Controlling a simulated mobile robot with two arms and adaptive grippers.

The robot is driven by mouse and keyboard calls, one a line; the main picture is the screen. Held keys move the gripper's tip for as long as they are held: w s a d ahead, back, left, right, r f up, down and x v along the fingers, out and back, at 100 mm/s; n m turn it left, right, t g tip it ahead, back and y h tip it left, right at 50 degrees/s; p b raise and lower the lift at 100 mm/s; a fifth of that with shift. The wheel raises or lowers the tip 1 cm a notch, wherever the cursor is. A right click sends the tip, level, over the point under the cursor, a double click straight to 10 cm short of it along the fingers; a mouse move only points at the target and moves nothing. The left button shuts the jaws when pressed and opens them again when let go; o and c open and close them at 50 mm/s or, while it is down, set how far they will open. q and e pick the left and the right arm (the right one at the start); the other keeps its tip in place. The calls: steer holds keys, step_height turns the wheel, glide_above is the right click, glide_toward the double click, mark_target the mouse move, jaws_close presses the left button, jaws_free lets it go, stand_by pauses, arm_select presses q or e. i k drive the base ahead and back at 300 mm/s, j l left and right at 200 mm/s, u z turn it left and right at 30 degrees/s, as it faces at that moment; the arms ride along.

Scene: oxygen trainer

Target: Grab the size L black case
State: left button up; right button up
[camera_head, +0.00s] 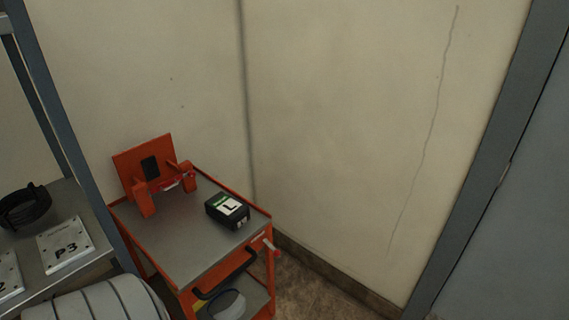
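The black case (227,211) has a white label with a black "L" and a green strip on top. It lies on the grey top of an orange cart (200,247), near the cart's right edge. It stands clear of the orange bracket on the same top. Neither of my grippers shows in the head view, so nothing is seen touching the case.
An orange bracket (143,163) stands at the cart's back left. A shelf (93,259) at left holds a plate marked P3 (64,244) and a black coil (25,205). A grey ribbed object (90,303) is below. Walls close off the back; a door (520,230) is at right.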

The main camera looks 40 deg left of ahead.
mark_target(230, 212)
steer(key=i+u, duration=0.4)
steer(key=i+l+u, duration=0.55)
steer(key=i+u, duration=0.2)
